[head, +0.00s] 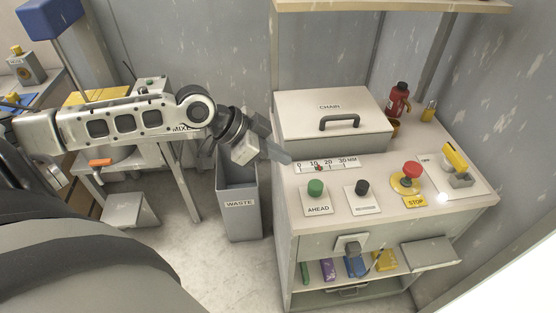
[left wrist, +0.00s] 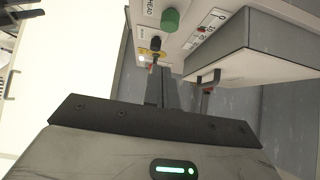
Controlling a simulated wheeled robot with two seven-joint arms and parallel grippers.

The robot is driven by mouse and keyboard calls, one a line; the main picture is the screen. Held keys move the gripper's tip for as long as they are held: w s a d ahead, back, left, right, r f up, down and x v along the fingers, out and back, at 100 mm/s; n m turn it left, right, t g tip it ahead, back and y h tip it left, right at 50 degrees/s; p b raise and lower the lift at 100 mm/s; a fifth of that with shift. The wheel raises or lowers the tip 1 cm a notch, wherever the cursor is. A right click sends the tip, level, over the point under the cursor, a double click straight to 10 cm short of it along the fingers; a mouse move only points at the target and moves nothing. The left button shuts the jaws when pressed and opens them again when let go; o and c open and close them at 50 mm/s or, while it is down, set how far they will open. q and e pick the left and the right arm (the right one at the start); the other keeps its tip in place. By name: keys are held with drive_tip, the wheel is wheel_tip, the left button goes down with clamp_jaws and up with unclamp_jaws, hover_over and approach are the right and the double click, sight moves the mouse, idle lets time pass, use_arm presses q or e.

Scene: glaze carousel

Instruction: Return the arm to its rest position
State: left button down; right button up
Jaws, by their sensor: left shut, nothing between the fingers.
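My left arm reaches in from the left in the head view, with its elbow bent and its forearm pointing right and down. My left gripper (head: 286,157) is shut and empty. Its fingertips appear beside the left edge of the control cabinet, near the white scale. In the left wrist view the closed fingers (left wrist: 164,88) point towards the cabinet top, with the green AHEAD button (left wrist: 170,20) beyond them; it also shows in the head view (head: 316,188). I cannot tell whether the fingertips touch the cabinet. My right gripper is not in view.
The cabinet (head: 385,218) carries a CHAIN box (head: 330,107), a black button (head: 362,187), a red STOP button (head: 412,171) and a yellow-handled switch (head: 455,157). A grey WASTE bin (head: 239,216) stands below my gripper. A side table stands behind my arm at left.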

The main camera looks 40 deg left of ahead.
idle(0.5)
use_arm(q)
drive_tip(key=s+d+f+g+y, duration=0.1)
drive_tip(key=s+d+f+g, duration=0.1)
drive_tip(key=s+d+f, duration=0.6)
drive_tip(key=s+f+n+g+y, duration=0.1)
drive_tip(key=s+f+n+y, duration=0.2)
drive_tip(key=s+n+y, duration=0.5)
drive_tip(key=w+d+f+t+h, duration=0.2)
drive_tip(key=f+t, duration=0.1)
drive_tip(key=f, duration=0.1)
drive_tip(key=w+d+f+m+t+h, duration=0.1)
drive_tip(key=f+t+h, duration=0.2)
drive_tip(key=f, duration=0.2)
drive_tip(key=shift+w+d, duration=0.4)
